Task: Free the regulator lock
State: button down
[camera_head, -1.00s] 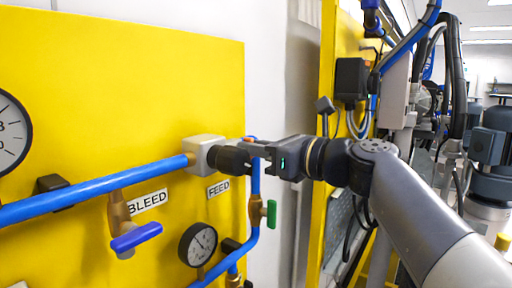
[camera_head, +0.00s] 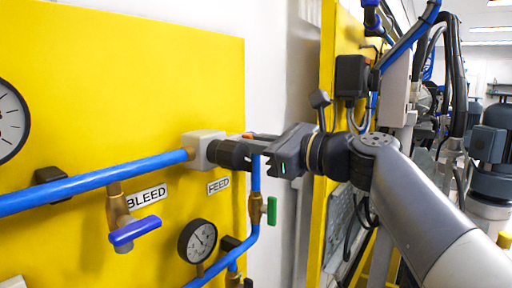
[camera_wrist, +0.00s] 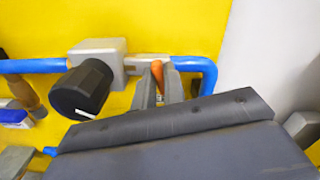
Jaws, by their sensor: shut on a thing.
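The regulator is a grey block (camera_head: 203,149) on the blue pipe with a black knob (camera_head: 234,154) sticking out. In the wrist view, the grey block (camera_wrist: 98,54) and the knob (camera_wrist: 82,90), with its white mark, are left of my fingers. A small orange lock piece (camera_wrist: 172,80) sits right of the knob, between my fingertips. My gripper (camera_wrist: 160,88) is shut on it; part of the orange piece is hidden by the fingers. In the head view my gripper (camera_head: 262,143) reaches in from the right, just behind the knob.
The BLEED valve with blue handle (camera_head: 135,231) hangs at the lower left. The FEED label (camera_head: 218,185), a green-handled valve (camera_head: 271,210) and a gauge (camera_head: 198,242) are below the regulator.

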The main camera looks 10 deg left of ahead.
jog(key=shift+s+f+n+b, duration=0.15)
jog(key=shift+n+b, duration=1.65)
jog(key=shift+n, duration=1.8)
jog(key=shift+w+f+n+b, duration=0.15)
jog(key=shift+n+b, duration=1.6)
jog(key=shift+n, duration=1.85)
jog(key=shift+s+n, duration=0.1)
jog(key=shift+n, duration=0.2)
jog(key=c, duration=1.5)
grip_release()
jog(key=shift+r, duration=0.1)
jog(key=b+v, duration=0.2)
jog(key=v, duration=0.8)
jog(key=shift+s+d, duration=0.2)
jog(key=shift+d, duration=0.1)
